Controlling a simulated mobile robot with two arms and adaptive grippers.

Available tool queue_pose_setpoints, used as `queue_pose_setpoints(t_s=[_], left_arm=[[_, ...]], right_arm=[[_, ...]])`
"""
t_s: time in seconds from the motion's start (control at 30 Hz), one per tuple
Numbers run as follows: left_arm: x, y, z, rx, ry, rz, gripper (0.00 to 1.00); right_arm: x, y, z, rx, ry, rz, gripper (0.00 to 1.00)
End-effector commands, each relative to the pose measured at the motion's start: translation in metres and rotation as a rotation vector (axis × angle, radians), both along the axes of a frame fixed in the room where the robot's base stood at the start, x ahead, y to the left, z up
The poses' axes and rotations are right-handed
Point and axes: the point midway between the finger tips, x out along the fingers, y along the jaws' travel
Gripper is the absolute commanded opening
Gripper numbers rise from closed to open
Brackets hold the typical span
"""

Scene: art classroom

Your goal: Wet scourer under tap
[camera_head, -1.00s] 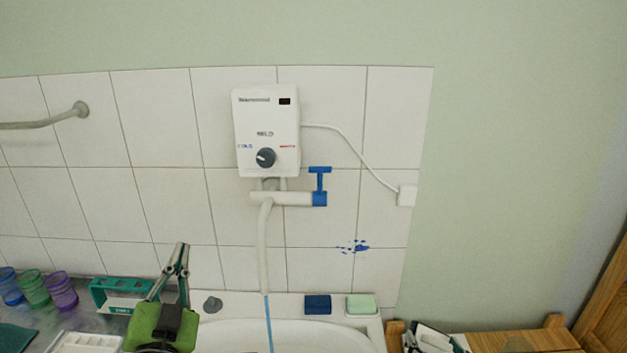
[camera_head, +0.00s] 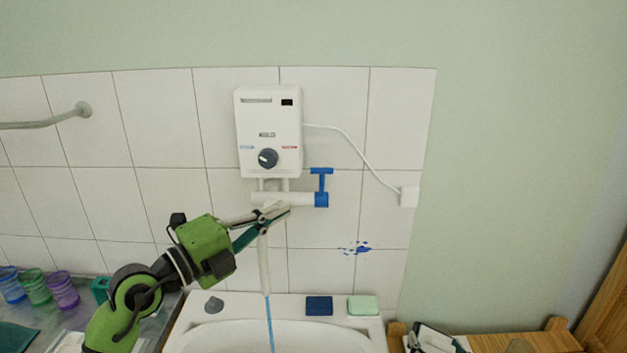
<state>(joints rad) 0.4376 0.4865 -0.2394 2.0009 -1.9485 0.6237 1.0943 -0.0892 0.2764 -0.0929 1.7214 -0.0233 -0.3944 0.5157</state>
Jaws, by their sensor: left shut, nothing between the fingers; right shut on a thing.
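The tap is a white spout pipe (camera_head: 264,268) hanging below a white water heater (camera_head: 270,135), with a blue T-shaped handle (camera_head: 321,186) at its right end. A thin blue stream of water (camera_head: 270,325) falls from the spout into the white sink (camera_head: 225,338). My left gripper (camera_head: 279,211) is shut and empty, in front of the top of the spout and left of the blue handle, apart from the handle. My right gripper is out of view. I cannot identify a scourer for certain in this view.
A dark blue block (camera_head: 319,306) and a pale green block (camera_head: 363,306) lie on the sink's back ledge, with a grey plug (camera_head: 214,305) at its left. Several coloured cups (camera_head: 64,292) stand at far left. A wooden cabinet (camera_head: 510,343) stands right of the sink.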

Motion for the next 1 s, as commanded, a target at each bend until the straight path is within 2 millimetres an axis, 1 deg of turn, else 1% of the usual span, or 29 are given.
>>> queue_pose_setpoints(t_s=[0.03, 0.2, 0.47, 0.6, 0.7, 0.83, 1.0], left_arm=[[0.005, -0.005, 0.004, -0.002, -0.001, -0.001, 0.00], [0.027, -0.028, 0.009, -0.005, 0.000, -0.003, 0.00], [0.066, -0.069, 0.014, -0.003, -0.001, -0.002, 0.00], [0.086, -0.066, 0.014, -0.001, -0.001, 0.000, 0.00], [0.095, -0.066, 0.014, -0.002, -0.001, -0.001, 0.00], [0.102, -0.066, 0.015, -0.003, -0.001, 0.000, 0.00], [0.104, -0.066, 0.016, -0.003, -0.003, -0.001, 0.00]], right_arm=[[0.000, 0.000, 0.005, 0.000, -0.001, 0.000, 0.54], [0.000, 0.000, 0.017, 0.000, -0.001, 0.000, 0.54], [0.000, 0.000, 0.031, 0.000, -0.001, 0.000, 0.54], [0.000, 0.000, 0.029, 0.000, -0.001, 0.000, 0.54], [0.000, 0.000, 0.029, 0.000, -0.001, 0.000, 0.54], [0.000, 0.000, 0.029, 0.000, -0.001, 0.000, 0.54], [0.000, 0.000, 0.029, 0.000, -0.001, 0.000, 0.54]])
